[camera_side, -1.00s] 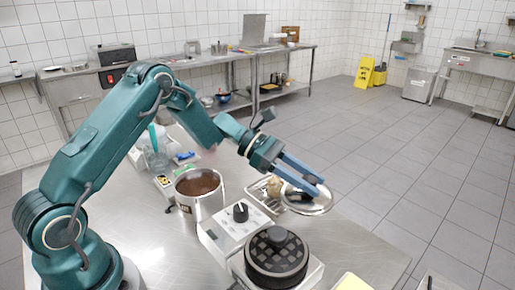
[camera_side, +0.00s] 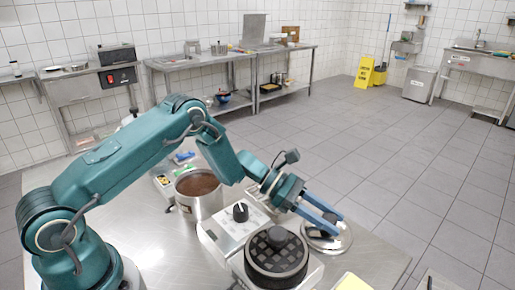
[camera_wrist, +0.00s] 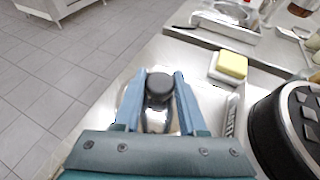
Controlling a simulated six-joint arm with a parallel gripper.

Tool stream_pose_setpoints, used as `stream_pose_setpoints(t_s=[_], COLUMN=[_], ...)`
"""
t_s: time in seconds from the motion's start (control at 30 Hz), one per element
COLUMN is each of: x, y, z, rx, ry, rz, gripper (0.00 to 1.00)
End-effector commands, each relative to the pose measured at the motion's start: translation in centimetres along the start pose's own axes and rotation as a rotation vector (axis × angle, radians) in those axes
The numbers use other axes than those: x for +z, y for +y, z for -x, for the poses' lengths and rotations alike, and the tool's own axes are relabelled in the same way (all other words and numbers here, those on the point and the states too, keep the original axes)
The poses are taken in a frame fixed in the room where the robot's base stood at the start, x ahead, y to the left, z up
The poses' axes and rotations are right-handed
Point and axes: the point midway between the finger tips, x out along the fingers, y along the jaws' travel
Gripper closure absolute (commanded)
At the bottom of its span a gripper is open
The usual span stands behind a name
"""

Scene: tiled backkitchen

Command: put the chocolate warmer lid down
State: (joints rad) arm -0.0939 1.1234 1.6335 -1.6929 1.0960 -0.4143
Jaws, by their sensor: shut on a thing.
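The chocolate warmer lid (camera_side: 333,243) is a round, shiny metal disc with a dark knob, low at the table's right part, right of the waffle iron. It also shows in the wrist view (camera_wrist: 158,118). My gripper (camera_side: 330,221) is above it with its blue fingers on either side of the dark knob, shut on it; the wrist view shows the fingers (camera_wrist: 158,84) flanking the knob. The lid looks level and at or very near the table top; any gap beneath is hidden. The chocolate warmer pot (camera_side: 199,186) stands open with brown chocolate inside, left of the white control unit.
The black waffle iron (camera_side: 275,256) and the white control box with a knob (camera_side: 236,224) stand left of the lid. A yellow sponge (camera_wrist: 232,64) lies beyond it in the wrist view. Bare steel table (camera_side: 375,255) lies right of the lid.

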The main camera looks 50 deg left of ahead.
Motion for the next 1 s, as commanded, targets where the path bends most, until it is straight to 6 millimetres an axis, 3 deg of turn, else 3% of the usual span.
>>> stream_pose_setpoints(t_s=[0.1,0.13,0.2,0.6,0.77,1.0], x=[-0.2,-0.2,-0.2,0.1,0.1,0.1], y=[0.0,0.0,0.0,0.1,0.2,0.2], z=[-0.1,-0.1,-0.1,0.3,2.8,8.0], rx=[0.000,0.000,0.000,0.002,0.006,0.007], ry=[0.000,0.000,0.000,0.000,0.000,-0.001], rz=[0.001,0.000,0.000,0.000,0.001,0.000], gripper=[1.00,0.52,0.29,0.29,0.29,0.29])
